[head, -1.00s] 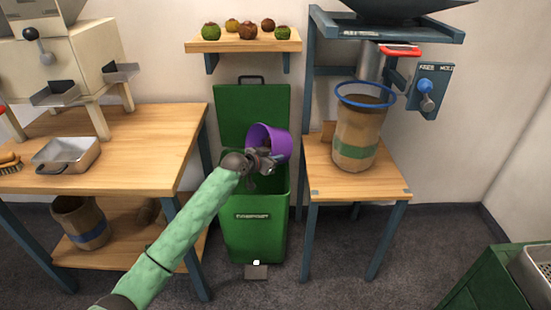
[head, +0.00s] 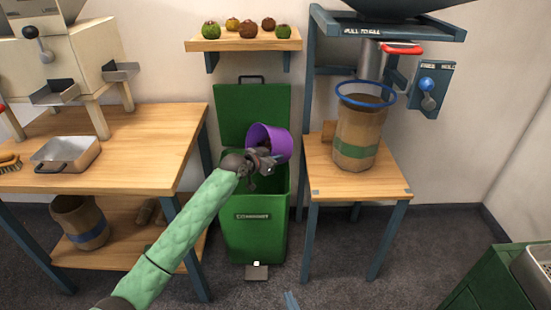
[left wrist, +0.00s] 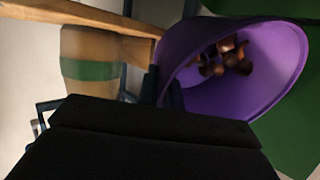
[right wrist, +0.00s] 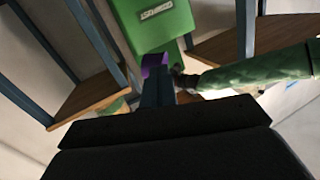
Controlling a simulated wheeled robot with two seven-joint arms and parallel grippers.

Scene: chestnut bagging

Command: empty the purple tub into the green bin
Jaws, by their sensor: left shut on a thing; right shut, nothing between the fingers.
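The purple tub (head: 280,141) is tilted above the open green bin (head: 240,240). My left gripper (head: 265,160) is shut on the tub's rim and holds it over the bin's mouth. In the left wrist view the tub (left wrist: 285,50) is tipped, and several brown chestnuts (left wrist: 225,58) lie inside it. The bin's contents are hidden behind my left gripper and its front wall. My right gripper (head: 290,300) shows only as a tip at the bottom edge of the head view. In the right wrist view its fingers (right wrist: 157,88) are shut and empty.
The bin's green lid (head: 252,112) stands upright behind it. A wooden table (head: 130,150) is on the left. A stand on the right holds a sack (head: 358,140) with a blue ring. A shelf (head: 243,46) with several husks hangs above. Floor in front is clear.

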